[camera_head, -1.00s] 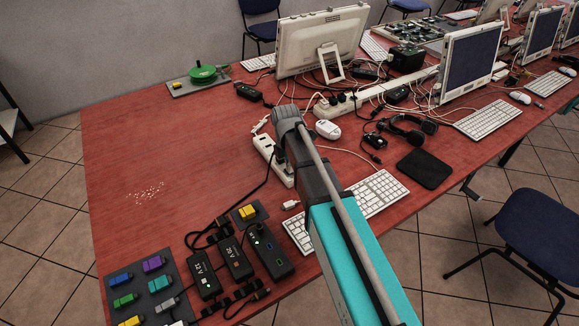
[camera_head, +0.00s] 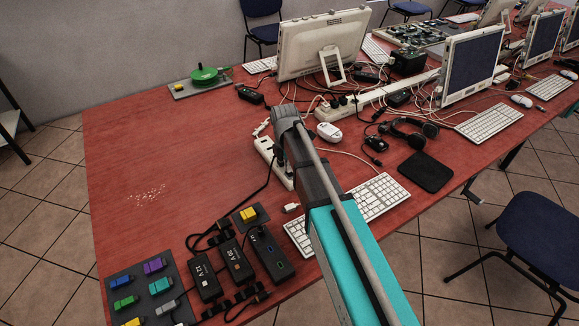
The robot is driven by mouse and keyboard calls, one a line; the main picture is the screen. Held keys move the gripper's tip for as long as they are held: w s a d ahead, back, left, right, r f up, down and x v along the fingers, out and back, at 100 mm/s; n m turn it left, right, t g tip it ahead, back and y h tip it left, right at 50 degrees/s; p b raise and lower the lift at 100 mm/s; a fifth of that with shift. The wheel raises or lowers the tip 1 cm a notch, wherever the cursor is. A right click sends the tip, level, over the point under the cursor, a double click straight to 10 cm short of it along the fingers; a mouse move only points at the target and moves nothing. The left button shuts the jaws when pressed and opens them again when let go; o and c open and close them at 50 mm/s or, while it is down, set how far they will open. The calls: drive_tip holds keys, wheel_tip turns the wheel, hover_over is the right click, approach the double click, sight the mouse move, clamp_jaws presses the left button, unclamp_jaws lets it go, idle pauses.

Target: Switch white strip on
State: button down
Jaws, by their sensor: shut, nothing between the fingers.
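A white power strip (camera_head: 264,146) lies on the red table, left of the end of my arm. The arm covers part of its right side, and its switch is not clear. A longer white strip (camera_head: 373,97) with dark plugs in it lies behind, right of the arm's end. My arm reaches in from the bottom right, and its grey end part is above the table beside the nearer strip. My gripper's fingers are hidden behind the arm, so I cannot see whether they touch the strip.
A white keyboard (camera_head: 372,199) and mouse (camera_head: 328,131) lie right of the arm. Black adapters (camera_head: 236,261) and a dark board (camera_head: 126,292) with coloured blocks are at the front. Monitors, headphones (camera_head: 408,132) and loose cables crowd the right. The table's left part is clear.

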drive_tip(key=shift+r, duration=0.2)
wheel_tip(320, 180, up, 13)
drive_tip(key=w+a+p, duration=0.1)
drive_tip(key=w+p, duration=0.1)
drive_tip(key=p, duration=1.2)
drive_tip(key=shift+r, duration=0.2)
drive_tip(key=shift+a, duration=0.1)
drive_tip(key=shift+s, duration=0.1)
drive_tip(key=shift+s+d+r+g, duration=0.15)
drive_tip(key=shift+s+d+g, duration=0.2)
drive_tip(key=shift+s, duration=0.2)
drive_tip(key=shift+f, duration=0.25)
drive_tip(key=f+b, duration=0.4)
drive_tip(key=s+f+b, duration=0.1)
drive_tip(key=f+b, duration=0.4)
drive_tip(key=d+f+b, duration=0.1)
drive_tip(key=f+b, duration=0.3)
drive_tip(key=b, duration=0.1)
drive_tip(key=shift+s+d+f, duration=0.1)
drive_tip(key=shift+s+f, duration=0.1)
drive_tip(key=shift+s, duration=0.2)
